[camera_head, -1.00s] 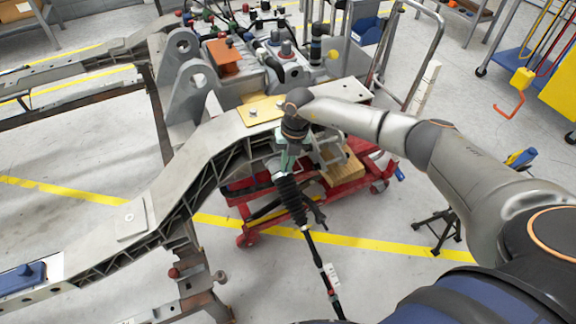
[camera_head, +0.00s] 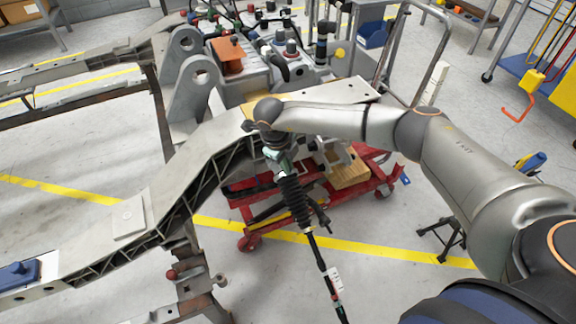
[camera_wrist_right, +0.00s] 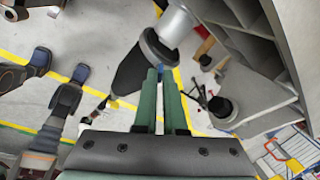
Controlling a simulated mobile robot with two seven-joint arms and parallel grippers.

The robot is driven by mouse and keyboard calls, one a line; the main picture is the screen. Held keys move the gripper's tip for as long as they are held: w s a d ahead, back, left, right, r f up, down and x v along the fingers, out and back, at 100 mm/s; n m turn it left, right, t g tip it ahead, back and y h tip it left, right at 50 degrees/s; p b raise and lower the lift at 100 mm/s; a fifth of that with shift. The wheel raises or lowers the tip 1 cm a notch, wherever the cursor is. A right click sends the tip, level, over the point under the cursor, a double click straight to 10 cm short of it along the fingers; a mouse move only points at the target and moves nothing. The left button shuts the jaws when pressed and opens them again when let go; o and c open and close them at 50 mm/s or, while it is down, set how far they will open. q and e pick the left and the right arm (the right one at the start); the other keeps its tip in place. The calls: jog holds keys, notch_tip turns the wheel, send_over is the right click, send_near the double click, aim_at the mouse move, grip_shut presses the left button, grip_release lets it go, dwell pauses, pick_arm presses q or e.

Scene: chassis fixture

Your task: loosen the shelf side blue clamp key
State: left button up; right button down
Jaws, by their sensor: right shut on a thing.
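A blue clamp (camera_head: 18,272) sits on a pale plate at the near left end of the grey chassis rail (camera_head: 150,205). Its key is too small to make out. My right gripper (camera_head: 279,158) is at the rail's near side, right of centre and well apart from this clamp. In the right wrist view its green fingers (camera_wrist_right: 160,72) are close together at the black collar of a rod with a black bellows (camera_wrist_right: 132,74). The rod (camera_head: 293,196) hangs slanting down below the gripper in the head view. The exact contact is partly hidden. My left gripper is out of view.
A red wheeled cart (camera_head: 374,178) with a wooden block (camera_head: 347,172) stands under the rail. Grey upright brackets (camera_head: 195,92) and an engine-like assembly (camera_head: 285,62) stand behind. A black stand (camera_head: 445,232) is on the floor at right. The floor at lower centre is mostly clear.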

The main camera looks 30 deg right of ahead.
jog(key=n, duration=0.2)
jog(key=n+t+h+b, duration=0.1)
jog(key=n, duration=0.2)
jog(key=shift+s+a+f+h+b, duration=0.15)
jog(key=shift+s+a+h+b, duration=0.05)
jog(key=shift+h+b, duration=0.1)
jog(key=shift+s+a+n+t+h+b, duration=0.15)
jog(key=shift+n+t+b, duration=0.25)
jog(key=shift+n, duration=0.6)
jog(key=shift+d+n+t+h+b, duration=0.1)
jog(key=shift+n+t+h+b, duration=0.1)
jog(key=shift+n+t, duration=0.6)
jog(key=shift+n, duration=0.3)
jog(key=c, duration=1)
grip_release()
jog(key=v, duration=1.2)
jog(key=shift+r, duration=0.3)
jog(key=shift+a, duration=0.1)
